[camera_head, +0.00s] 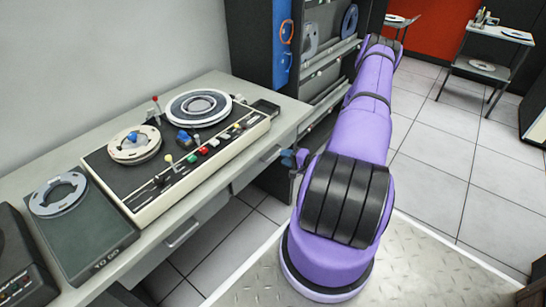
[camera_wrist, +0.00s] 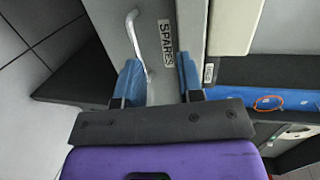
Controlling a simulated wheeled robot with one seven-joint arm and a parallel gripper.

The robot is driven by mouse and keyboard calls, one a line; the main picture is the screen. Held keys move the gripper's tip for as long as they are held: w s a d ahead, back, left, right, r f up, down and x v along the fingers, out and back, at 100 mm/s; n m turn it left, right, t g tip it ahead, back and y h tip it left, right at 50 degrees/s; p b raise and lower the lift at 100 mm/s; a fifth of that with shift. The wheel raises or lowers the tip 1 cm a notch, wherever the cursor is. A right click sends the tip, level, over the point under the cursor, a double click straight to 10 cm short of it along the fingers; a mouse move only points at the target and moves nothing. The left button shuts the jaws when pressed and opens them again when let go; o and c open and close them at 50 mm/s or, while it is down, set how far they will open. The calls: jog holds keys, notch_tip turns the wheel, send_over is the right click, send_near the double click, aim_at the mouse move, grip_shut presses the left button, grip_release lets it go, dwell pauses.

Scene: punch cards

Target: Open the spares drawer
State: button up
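The spares drawer (camera_wrist: 193,25) shows its grey front in the wrist view, with a label reading SPARES (camera_wrist: 166,40) and a pale bar handle (camera_wrist: 138,42). My gripper (camera_wrist: 160,68) is open, its two blue fingers apart in front of the drawer. The handle's near end shows between the fingers, close to the left one. I cannot tell if they touch, and no grip is visible. In the head view my gripper (camera_head: 293,158) is mostly hidden by my purple arm, beside the right end of the desk. The drawer fronts under the desk look closed there.
The desk (camera_head: 235,85) carries a tape console (camera_head: 160,185) with reels and coloured knobs. A dark rack (camera_head: 255,45) with blue panels stands just beyond the desk's right end. A small cart (camera_head: 485,70) is far off. Tiled floor (camera_head: 440,150) to the right is clear.

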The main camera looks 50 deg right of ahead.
aim_at(271, 158)
notch_tip(271, 158, down, 4)
jog(key=s+d+m+h, duration=0.1)
jog(key=s+h, duration=0.1)
jog(key=x, duration=1.1)
jog(key=shift+r, duration=0.2)
grip_shut()
